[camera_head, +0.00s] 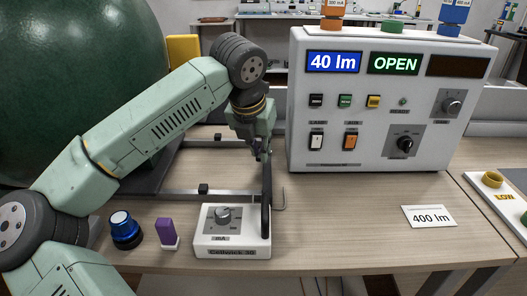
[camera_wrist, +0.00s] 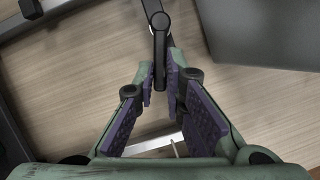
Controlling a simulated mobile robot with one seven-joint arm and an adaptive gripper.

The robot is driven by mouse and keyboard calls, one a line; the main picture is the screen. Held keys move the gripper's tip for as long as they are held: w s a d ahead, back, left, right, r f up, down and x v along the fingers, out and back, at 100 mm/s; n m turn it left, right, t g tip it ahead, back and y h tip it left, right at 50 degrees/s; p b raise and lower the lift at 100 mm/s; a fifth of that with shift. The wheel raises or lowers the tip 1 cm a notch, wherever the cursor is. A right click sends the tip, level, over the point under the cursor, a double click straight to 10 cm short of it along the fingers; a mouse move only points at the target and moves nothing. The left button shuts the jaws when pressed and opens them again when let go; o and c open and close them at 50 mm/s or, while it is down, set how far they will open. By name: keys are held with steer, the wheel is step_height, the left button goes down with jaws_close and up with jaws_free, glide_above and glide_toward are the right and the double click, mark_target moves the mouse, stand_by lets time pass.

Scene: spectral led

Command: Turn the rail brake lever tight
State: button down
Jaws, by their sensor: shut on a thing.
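The lever is a dark bar with a round pivot end (camera_wrist: 160,20) at the top centre of the wrist view. Its lower end runs down between my fingertips. My gripper (camera_wrist: 162,88) is shut on the lever, with a purple ridged pad on each finger. In the head view my gripper (camera_head: 262,152) points down in front of the white instrument box. A dark slim upright bar (camera_head: 266,200) shows below it, passing beside the small control box. I cannot tell from the head view how the lever meets the rail.
A white instrument box (camera_head: 375,150) reads "40 lm" and "OPEN", close right of my gripper. A small white control box (camera_head: 231,243) with a knob stands in front. A blue-topped button (camera_head: 122,228) and a purple block (camera_head: 166,231) stand left of it. A large green sphere (camera_head: 75,75) fills the left.

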steer(key=shift+w+a+m+h, duration=0.2)
steer(key=shift+a+m+h, duration=0.15)
steer(key=shift+m, duration=0.5)
steer(key=shift+w+a+m+h, duration=0.2)
steer(key=shift+a+m+h, duration=0.15)
steer(key=shift+m, duration=0.5)
steer(key=c, duration=1.7)
jaws_free()
steer(key=shift+o, duration=0.2)
steer(key=v, duration=1.2)
steer(key=shift+w, duration=0.25)
steer(key=shift+r, duration=0.1)
